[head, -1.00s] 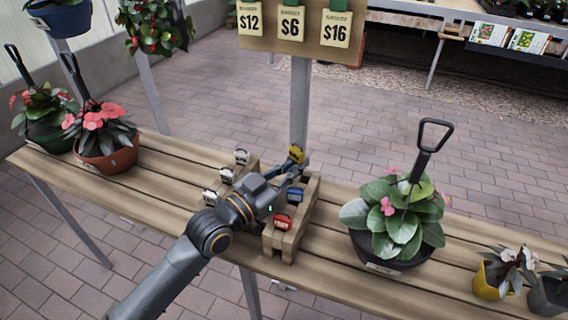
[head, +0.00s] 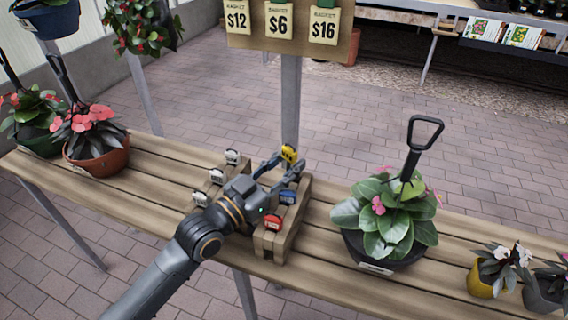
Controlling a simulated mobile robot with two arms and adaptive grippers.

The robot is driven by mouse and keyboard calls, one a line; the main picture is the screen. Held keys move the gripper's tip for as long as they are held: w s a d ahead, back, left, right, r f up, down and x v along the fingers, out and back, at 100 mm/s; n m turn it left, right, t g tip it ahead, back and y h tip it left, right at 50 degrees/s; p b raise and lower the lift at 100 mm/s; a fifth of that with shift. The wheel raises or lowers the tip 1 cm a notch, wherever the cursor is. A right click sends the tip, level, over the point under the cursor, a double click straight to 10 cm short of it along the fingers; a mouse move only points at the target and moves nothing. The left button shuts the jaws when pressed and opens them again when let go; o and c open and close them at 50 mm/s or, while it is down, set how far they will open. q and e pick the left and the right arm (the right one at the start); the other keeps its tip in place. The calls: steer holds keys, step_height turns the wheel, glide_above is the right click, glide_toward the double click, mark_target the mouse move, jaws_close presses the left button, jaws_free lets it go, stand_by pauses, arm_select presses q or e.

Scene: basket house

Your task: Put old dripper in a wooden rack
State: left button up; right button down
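My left gripper (head: 287,162) is over the right wooden rack (head: 271,243) on the plank table. Its two fingers are spread apart, one on each side of a yellow dripper (head: 289,152) at the rack's far end. I cannot tell whether they touch it. A blue dripper (head: 287,198) and a red dripper (head: 271,222) sit nearer on the same rack. My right gripper is not in view.
A plank table (head: 170,195) carries potted flowers at left (head: 97,157) and a black pot with a trowel-like handle (head: 385,245) right of the rack. Small pots (head: 482,280) stand at far right. A post with a price sign (head: 290,25) rises behind the rack.

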mark_target(299, 196)
arm_select(q)
steer(key=shift+g, duration=0.9)
steer(key=s+d+f, duration=0.1)
steer(key=f, duration=0.1)
steer(key=s+f, duration=0.1)
steer(key=f, duration=0.1)
steer(key=s+d+f, duration=0.1)
steer(key=shift+s+d+f, duration=0.2)
steer(key=shift+d+f, duration=0.15)
steer(key=shift+f, duration=0.05)
steer(key=s+a+r+t, duration=0.1)
steer(key=a+r, duration=0.3)
steer(key=a, duration=0.4)
steer(key=shift+s+t, duration=0.3)
steer(key=shift+s, duration=0.5)
steer(key=shift+r+p, duration=0.3)
